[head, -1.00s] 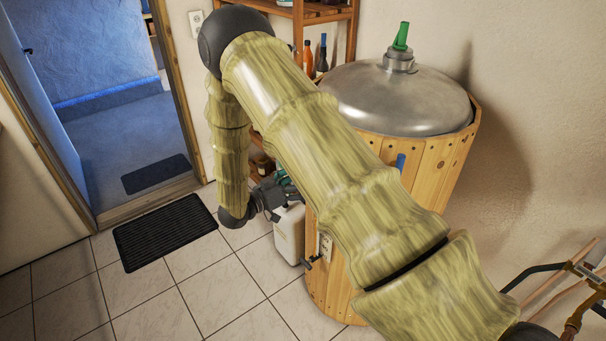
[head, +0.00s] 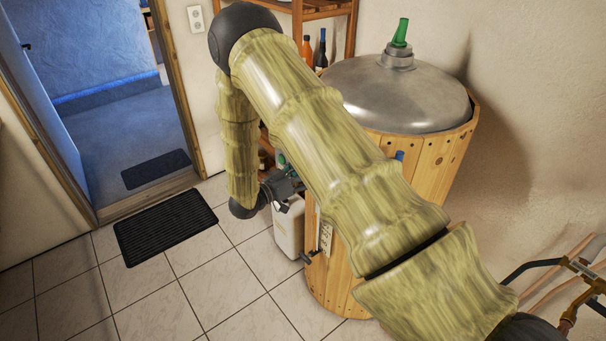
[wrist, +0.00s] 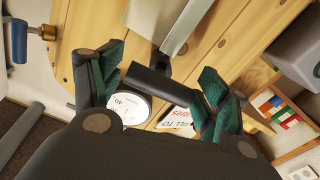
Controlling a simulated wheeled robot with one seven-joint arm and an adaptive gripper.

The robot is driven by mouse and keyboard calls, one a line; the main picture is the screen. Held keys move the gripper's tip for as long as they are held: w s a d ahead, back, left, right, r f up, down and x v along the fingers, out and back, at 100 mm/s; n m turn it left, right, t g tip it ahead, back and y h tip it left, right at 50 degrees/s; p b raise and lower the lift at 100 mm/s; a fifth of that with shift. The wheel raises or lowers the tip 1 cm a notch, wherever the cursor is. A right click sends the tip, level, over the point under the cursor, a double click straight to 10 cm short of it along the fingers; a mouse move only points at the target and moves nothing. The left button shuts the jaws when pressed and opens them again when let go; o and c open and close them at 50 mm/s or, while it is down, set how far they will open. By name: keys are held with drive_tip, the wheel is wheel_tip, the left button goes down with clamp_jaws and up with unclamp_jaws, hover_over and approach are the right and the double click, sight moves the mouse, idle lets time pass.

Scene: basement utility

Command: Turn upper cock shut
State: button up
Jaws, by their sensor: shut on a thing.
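The wooden barrel (head: 434,175) with its domed steel lid (head: 395,95) stands right of centre in the head view. My gripper (wrist: 160,80) shows in the wrist view with its green-padded fingers on either side of a short black handle (wrist: 148,82). The handle joins a grey metal fitting (wrist: 188,28) on the planks; I take it for the upper cock. In the head view my gripper (head: 288,186) is at the barrel's left side and my arm hides the cock. A lower black-handled cock (head: 307,257) shows below it.
A blue handle (head: 399,156) peeks out behind my arm; a blue handle on brass (wrist: 18,42) shows in the wrist view. A white dial (wrist: 132,106) is behind the fingers. A white canister (head: 288,230) stands left of the barrel.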

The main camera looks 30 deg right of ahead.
drive_tip(key=shift+f+m+b, duration=0.15)
drive_tip(key=shift+m+b, duration=0.25)
drive_tip(key=shift+b, duration=0.2)
drive_tip(key=o, duration=1)
drive_tip(key=shift+c, duration=0.2)
drive_tip(key=s+a, duration=0.1)
drive_tip(key=a, duration=1.1)
